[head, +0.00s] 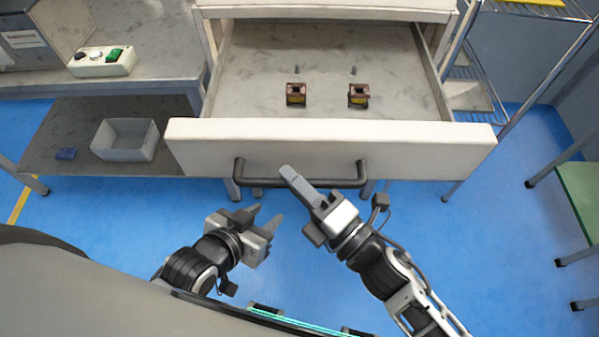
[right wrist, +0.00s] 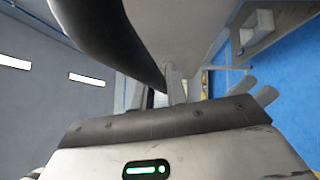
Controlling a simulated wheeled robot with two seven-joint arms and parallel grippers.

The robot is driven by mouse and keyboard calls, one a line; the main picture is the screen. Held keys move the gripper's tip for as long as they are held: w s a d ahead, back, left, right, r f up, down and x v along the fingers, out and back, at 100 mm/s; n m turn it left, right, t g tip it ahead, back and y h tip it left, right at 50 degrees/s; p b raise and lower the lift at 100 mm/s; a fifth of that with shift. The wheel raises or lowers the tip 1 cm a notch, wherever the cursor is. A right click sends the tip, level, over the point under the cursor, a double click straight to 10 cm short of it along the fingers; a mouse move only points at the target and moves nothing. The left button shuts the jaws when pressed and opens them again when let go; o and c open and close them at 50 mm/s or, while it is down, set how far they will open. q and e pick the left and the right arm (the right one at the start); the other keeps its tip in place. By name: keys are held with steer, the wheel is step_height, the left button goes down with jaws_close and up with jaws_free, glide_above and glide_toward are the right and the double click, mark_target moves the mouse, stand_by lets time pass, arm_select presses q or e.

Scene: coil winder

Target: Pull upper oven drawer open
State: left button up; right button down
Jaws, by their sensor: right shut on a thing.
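The upper oven drawer (head: 330,147) is pulled well out, its pale front panel facing me and its grey floor bare to view. A dark bar handle (head: 338,182) runs along the front; it shows as a thick dark bar in the right wrist view (right wrist: 105,40). My right gripper (head: 291,176) is shut on the handle left of its middle; the far finger is mostly hidden. My left gripper (head: 269,212) is open and empty, below and left of the handle, apart from the drawer.
Two small brown-and-yellow coil parts (head: 296,94) (head: 358,95) and two small pegs stand in the drawer. A grey bin (head: 125,139) sits on the left shelf. A wire rack (head: 475,95) and green stool (head: 582,197) are at right. Blue floor (head: 490,250) is clear below.

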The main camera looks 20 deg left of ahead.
steer(key=c, duration=1.4)
jaws_free()
steer(key=b+v, duration=0.2)
steer(key=v, duration=1.4)
steer(key=shift+b, duration=0.4)
